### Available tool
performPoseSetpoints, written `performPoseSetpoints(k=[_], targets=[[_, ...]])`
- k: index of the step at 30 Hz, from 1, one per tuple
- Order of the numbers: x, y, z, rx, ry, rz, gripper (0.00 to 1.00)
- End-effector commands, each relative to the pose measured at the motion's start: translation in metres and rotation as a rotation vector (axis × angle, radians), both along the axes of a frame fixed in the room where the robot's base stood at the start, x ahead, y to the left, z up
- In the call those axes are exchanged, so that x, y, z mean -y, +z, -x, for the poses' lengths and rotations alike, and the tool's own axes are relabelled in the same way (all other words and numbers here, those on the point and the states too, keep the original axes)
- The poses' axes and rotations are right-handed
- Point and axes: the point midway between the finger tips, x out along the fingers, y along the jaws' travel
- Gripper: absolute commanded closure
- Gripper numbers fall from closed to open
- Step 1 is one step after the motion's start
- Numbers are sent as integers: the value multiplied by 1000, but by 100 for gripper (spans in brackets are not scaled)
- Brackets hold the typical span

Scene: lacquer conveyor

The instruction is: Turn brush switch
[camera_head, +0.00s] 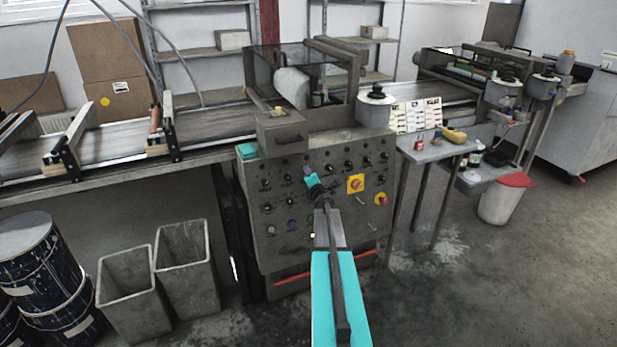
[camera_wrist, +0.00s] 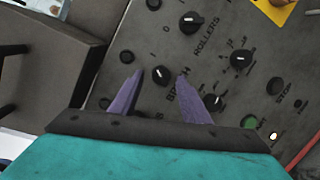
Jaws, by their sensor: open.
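The brush switch (camera_wrist: 162,75) is a small black round knob on the grey control panel (camera_head: 275,245). In the wrist view a label beside it is partly hidden by a finger; it looks like "BRUSH". My gripper (camera_wrist: 158,77) is open, its two purple fingers pointing at the panel with this knob between their tips. I cannot tell whether the fingers touch it. In the head view my gripper (camera_head: 312,183) is in front of the panel, and my arm hides the knob.
In the wrist view a knob labelled "ROLLERS" (camera_wrist: 192,22) is above, another knob (camera_wrist: 241,59) is to the right, and a green button (camera_wrist: 249,121) is lower right. In the head view a yellow-backed switch (camera_head: 355,183) is right of my gripper. Grey bins (camera_head: 186,270) stand left of the panel.

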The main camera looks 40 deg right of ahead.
Motion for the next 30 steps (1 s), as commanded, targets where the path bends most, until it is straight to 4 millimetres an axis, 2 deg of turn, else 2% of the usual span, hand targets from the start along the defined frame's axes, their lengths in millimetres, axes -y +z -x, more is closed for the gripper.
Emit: performPoseSetpoints(k=[30], targets=[[-52,16,75,1,1,0,58]])
